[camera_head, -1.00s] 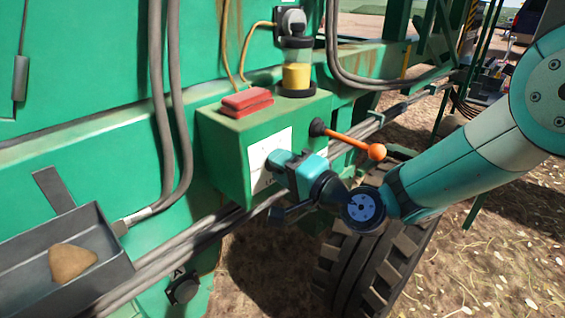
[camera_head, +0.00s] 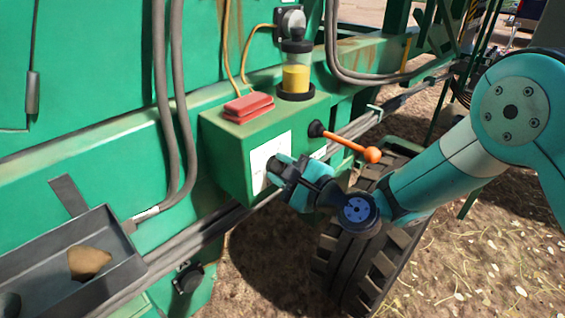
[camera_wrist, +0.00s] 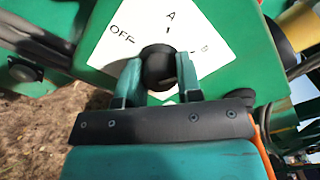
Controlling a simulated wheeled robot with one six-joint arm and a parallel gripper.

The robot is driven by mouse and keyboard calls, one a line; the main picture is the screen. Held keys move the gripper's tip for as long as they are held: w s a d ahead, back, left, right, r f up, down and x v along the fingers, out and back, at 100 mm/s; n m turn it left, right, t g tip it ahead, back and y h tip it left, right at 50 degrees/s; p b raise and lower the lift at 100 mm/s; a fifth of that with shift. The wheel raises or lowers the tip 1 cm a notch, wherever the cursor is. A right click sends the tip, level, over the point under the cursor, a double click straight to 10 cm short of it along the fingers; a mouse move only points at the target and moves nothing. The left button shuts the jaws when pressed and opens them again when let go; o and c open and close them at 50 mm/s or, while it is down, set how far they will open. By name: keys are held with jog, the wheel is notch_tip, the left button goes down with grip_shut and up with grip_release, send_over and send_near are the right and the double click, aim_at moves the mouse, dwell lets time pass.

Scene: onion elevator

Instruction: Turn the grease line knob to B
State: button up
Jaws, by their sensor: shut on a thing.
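The dark round grease line knob (camera_wrist: 158,66) sits on a white label plate (camera_wrist: 112,48) marked OFF at left, A at top and B at right in the wrist view. My gripper (camera_wrist: 157,73) is shut on the knob, one teal finger on each side of it. I cannot tell clearly which mark the knob points to. In the head view my gripper (camera_head: 278,172) is at the front face of the green box (camera_head: 224,160), in front of the label plate (camera_head: 262,157), and mostly hides the knob.
A red block (camera_head: 248,103) and a jar with yellow contents (camera_head: 296,78) are on top. A dark tray (camera_head: 120,256) holds a brown lump (camera_head: 89,262). A tyre (camera_head: 350,268) stands below.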

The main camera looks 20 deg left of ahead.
jog(key=shift+m, duration=0.6)
jog(key=shift+f+p, duration=0.1)
jog(key=shift+p, duration=0.2)
jog(key=o, duration=0.9)
jog(key=shift+o, duration=0.2)
jog(key=b+v, duration=1.4)
jog(key=v, duration=0.3)
jog(key=shift+d+b, duration=0.25)
jog(key=shift+b, duration=0.1)
